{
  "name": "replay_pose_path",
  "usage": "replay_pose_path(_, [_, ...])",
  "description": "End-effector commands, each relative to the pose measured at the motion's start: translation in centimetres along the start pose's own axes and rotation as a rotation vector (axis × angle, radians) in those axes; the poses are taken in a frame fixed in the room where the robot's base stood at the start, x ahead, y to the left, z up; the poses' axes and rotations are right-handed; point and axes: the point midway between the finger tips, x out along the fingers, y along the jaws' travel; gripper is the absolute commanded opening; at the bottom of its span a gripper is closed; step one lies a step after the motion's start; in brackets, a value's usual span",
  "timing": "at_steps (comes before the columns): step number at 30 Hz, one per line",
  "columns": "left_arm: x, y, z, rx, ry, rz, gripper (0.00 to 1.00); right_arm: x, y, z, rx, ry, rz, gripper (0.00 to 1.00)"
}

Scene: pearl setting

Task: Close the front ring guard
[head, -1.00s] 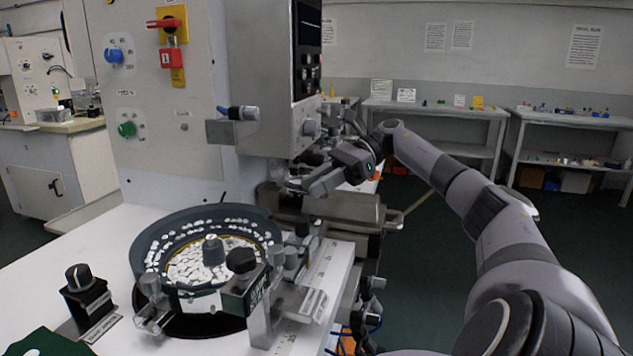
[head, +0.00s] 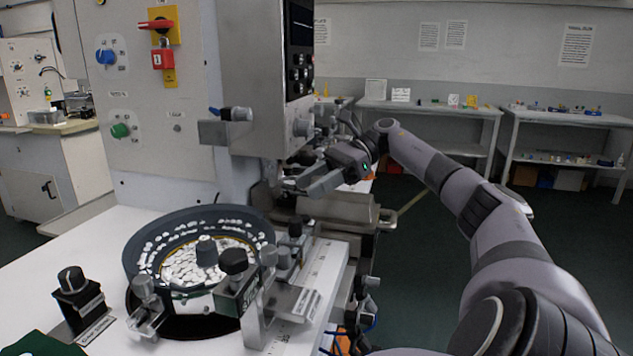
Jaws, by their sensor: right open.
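My right arm reaches in from the right, and my right gripper (head: 312,183) is open at the front of the machine's work area, beside the steel parts under the machine head (head: 258,80). I cannot make out anything between its fingers. I cannot clearly tell which part is the front ring guard; metal parts crowd together behind and around the gripper, which hides some of them. A steel block with a handle (head: 345,212) sits just below the gripper. My left gripper is out of view.
A dark round bowl (head: 140,262) with white pieces stands on the white table (head: 50,258), with small fixtures at its front right. A black knob block (head: 78,300) is at the left. Shelves (head: 440,110) stand at the back. The floor (head: 425,270) right of the machine is clear.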

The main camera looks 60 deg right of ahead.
Motion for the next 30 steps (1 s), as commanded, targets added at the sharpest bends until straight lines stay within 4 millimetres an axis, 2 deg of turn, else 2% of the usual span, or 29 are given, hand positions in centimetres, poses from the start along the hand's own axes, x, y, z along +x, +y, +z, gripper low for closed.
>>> replay_pose_path(5, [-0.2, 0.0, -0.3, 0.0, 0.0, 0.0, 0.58, -0.8, -0.1, 0.2, -0.001, -0.002, -0.003, 0.48])
replay_pose_path(18, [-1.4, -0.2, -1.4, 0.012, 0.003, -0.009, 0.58, -6.0, 0.0, 0.3, -0.002, -0.003, -0.006, 0.48])
replay_pose_path(30, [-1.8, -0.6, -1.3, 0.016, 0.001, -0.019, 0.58, -7.3, 0.1, -0.1, 0.002, 0.001, -0.001, 0.48])
